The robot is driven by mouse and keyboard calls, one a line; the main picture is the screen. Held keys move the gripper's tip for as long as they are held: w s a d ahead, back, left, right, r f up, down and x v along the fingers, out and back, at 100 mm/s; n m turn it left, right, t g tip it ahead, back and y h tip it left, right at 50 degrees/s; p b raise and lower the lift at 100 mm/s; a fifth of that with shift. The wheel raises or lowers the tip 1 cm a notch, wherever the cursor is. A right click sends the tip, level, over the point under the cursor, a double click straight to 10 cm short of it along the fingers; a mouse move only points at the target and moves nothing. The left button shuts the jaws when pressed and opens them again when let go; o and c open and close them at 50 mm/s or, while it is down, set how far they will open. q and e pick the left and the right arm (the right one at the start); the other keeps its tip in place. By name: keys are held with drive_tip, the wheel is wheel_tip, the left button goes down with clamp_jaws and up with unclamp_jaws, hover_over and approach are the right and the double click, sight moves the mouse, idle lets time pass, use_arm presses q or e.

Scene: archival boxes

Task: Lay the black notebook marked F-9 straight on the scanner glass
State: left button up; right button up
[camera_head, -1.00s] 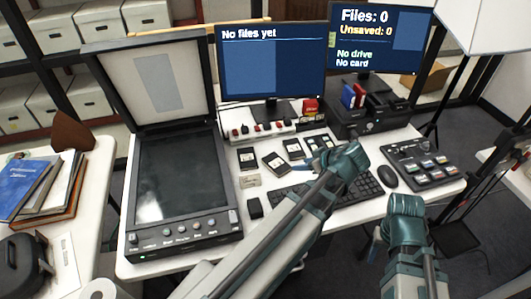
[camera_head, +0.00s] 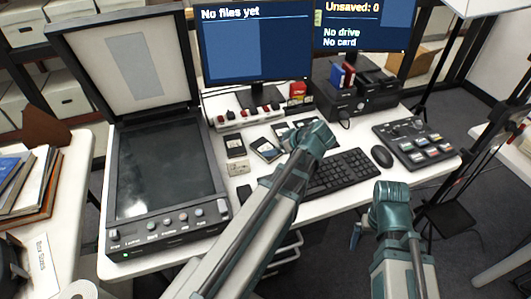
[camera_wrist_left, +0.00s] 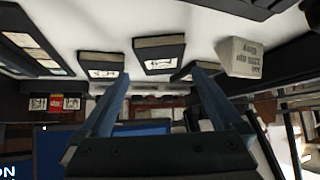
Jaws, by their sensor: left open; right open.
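Several small black notebooks with white labels lie on the white desk; one (camera_head: 235,147) is by the scanner, another (camera_head: 267,150) lies tilted to its right, and others are partly behind my left arm. No label is readable as F-9. In the left wrist view, black notebooks (camera_wrist_left: 160,52) lie beyond the fingertips. My left gripper (camera_wrist_left: 160,74) is open and empty, close to them; its fingers are mostly hidden in the head view (camera_head: 296,138). The dark scanner glass (camera_head: 165,170) is bare, its lid raised. My right gripper (camera_head: 357,235) is open, low at the desk's front edge.
A keyboard (camera_head: 342,172), mouse (camera_head: 381,156) and control panel (camera_head: 415,145) occupy the desk's right. Two monitors stand behind. A power strip (camera_head: 245,115) lies behind the notebooks. The raised scanner lid (camera_head: 135,65) stands at the back. A side table with books (camera_head: 30,185) is at left.

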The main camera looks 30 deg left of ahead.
sight(269, 148)
use_arm(q)
drive_tip(key=b+x, duration=0.4)
drive_tip(key=x, duration=0.1)
drive_tip(key=shift+s+f, duration=0.1)
drive_tip(key=shift+f, duration=0.1)
drive_tip(key=shift+r, duration=0.1)
drive_tip(key=c, duration=1.4)
drive_tip(key=shift+o, duration=0.2)
drive_tip(key=shift+r, duration=0.1)
wheel_tip(269, 148, up, 10)
drive_tip(key=p, duration=1)
